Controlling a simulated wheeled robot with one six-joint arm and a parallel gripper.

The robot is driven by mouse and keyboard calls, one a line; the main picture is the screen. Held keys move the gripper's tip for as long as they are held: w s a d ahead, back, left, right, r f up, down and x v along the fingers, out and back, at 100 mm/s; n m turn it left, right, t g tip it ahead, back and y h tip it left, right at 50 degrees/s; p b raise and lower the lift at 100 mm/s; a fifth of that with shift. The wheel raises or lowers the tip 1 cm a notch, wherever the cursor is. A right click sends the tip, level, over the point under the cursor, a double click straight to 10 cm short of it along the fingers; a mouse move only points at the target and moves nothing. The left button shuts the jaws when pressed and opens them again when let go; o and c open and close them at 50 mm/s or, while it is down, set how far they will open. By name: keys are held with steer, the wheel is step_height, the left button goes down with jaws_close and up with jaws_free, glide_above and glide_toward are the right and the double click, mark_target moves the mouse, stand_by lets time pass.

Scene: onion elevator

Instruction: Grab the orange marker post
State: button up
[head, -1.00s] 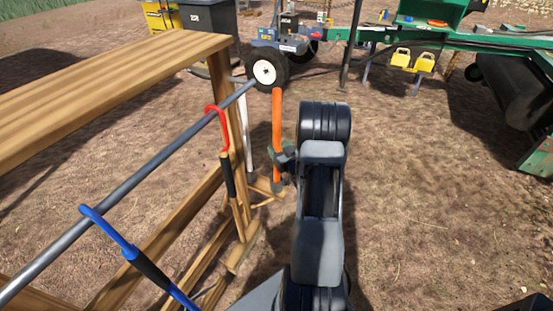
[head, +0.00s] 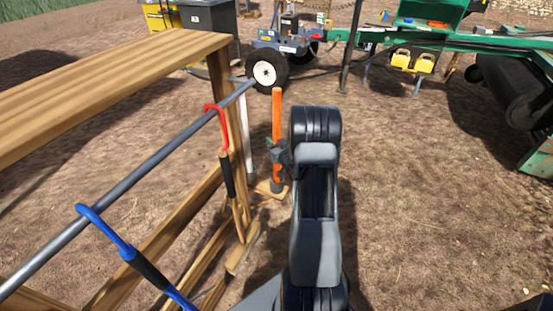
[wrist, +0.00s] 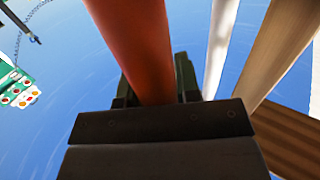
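The orange marker post (head: 276,108) stands upright beside the wooden frame, just left of my arm in the head view. My gripper (head: 276,152) is at the post's middle, and dark gripper parts cover a short stretch of it. Orange shows above and below. In the wrist view the post (wrist: 135,45) runs down between the two dark fingers of my gripper (wrist: 157,88), one on each side. The palm edge hides the post's lower part. Whether both fingers press on it is not clear.
A wooden rack (head: 215,50) with a grey bar (head: 150,155) stands on the left. A red-handled hook (head: 224,150) and a blue hook (head: 110,232) hang from the bar. A white post (head: 246,130) is close by. A green machine (head: 460,40) is behind. Bare ground lies to the right.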

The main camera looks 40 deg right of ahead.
jaws_close()
steer(key=shift+r, duration=0.15)
